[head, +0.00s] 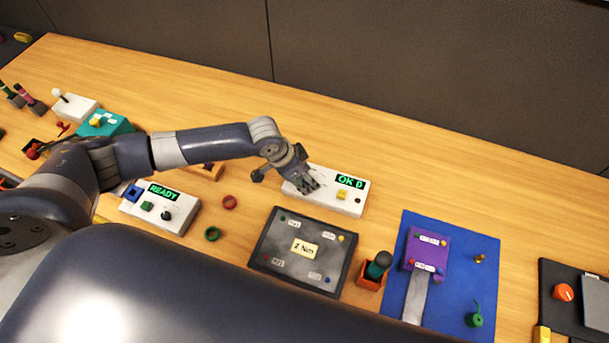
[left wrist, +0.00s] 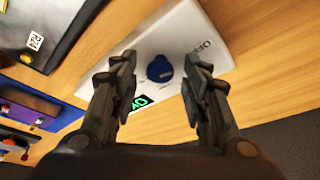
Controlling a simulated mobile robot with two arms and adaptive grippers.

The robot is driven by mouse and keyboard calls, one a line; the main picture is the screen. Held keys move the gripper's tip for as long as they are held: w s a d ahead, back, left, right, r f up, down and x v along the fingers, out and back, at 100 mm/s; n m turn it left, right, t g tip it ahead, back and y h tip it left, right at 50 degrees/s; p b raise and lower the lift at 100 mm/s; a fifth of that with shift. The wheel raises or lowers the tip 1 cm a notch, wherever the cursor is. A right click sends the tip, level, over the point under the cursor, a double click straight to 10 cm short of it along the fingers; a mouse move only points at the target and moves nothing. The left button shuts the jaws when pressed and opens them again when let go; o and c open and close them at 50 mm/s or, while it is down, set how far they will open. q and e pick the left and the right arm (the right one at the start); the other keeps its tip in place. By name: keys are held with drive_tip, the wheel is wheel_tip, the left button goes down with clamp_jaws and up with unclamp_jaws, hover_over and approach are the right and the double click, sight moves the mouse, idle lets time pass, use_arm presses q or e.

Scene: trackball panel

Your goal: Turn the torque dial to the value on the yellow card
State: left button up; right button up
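The yellow card (head: 305,249) reads "2 Nm" and lies on a dark-framed tray with small coloured pieces and tags. Behind it stands a white box (head: 333,202) with a green display reading "OK 0". My left gripper (head: 302,181) is over the left part of this box. In the left wrist view, a blue dial (left wrist: 160,69) on the white box (left wrist: 183,25) appears between my open left fingers (left wrist: 158,62), with a gap on each side. Whether the fingertips are level with the dial is unclear. In the head view my gripper hides the dial. My right gripper is not in view.
A second white box (head: 150,213) reads "READY" and has a black knob. Red and green rings (head: 212,234) lie nearby. Bare wood lies behind the "OK 0" box.

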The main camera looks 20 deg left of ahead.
use_arm(q)
clamp_jaws()
